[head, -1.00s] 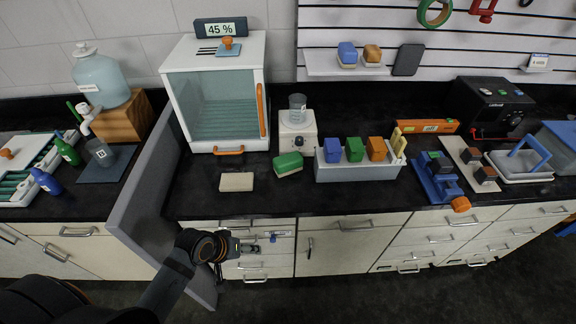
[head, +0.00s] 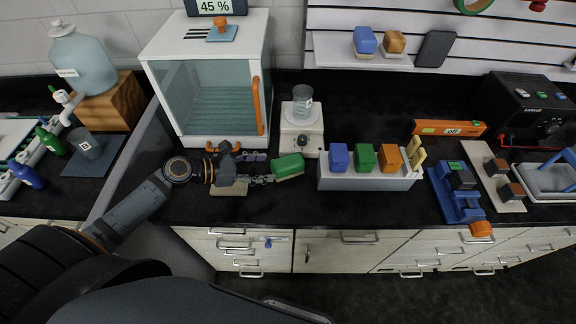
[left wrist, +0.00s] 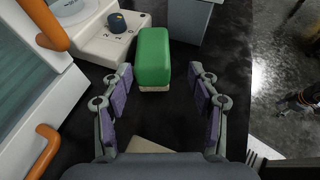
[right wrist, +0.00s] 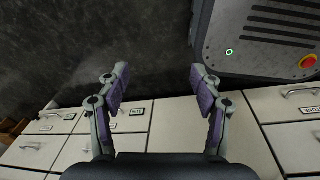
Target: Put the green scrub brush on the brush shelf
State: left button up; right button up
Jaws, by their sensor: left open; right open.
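The green scrub brush (head: 287,167) lies on the black bench, green top up and pale bristles below. In the left wrist view the brush (left wrist: 153,58) is just ahead of and between the fingertips. My left gripper (head: 262,168) is open and low over the bench, left of the brush; its open fingers also show in the left wrist view (left wrist: 163,82). The shelf (head: 362,50) on the back wall carries a blue brush (head: 365,40) and an orange-brown brush (head: 395,42). My right gripper (right wrist: 157,82) is open and empty, facing drawer fronts and dark floor.
A beige block (head: 230,188) lies partly under the left gripper. A glass-fronted cabinet (head: 205,100) stands behind it. A white stirrer with a beaker (head: 302,130) is behind the brush. A grey rack (head: 368,183) with coloured blocks stands to its right.

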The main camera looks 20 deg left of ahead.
aim_at(285, 162)
pick_arm(q)
jog(key=shift+x, duration=0.85)
jog(key=shift+w+d+f, duration=0.2)
jog(key=shift+w+f, duration=0.2)
jog(key=shift+w, duration=0.35)
jog(key=shift+w+d+f, duration=0.25)
jog(key=shift+w+d, duration=0.05)
jog(key=shift+d, duration=0.15)
jog(key=x, duration=0.4)
jog(key=shift+w+d+f+p, duration=0.2)
jog(key=shift+w+p, duration=0.15)
jog(key=shift+p, duration=0.05)
jog(key=shift+d, duration=0.15)
jog(key=shift+f, duration=0.1)
jog(key=shift+c, duration=0.9)
jog(key=c, duration=1)
jog(key=shift+o, duration=0.2)
jog(key=shift+r, duration=0.6)
jog(key=s+d+r, duration=0.7)
jog(key=s+r, duration=0.5)
jog(key=shift+b, duration=0.35)
pick_arm(e)
jog(key=shift+w+a+f, duration=0.15)
jog(key=shift+w, duration=1.05)
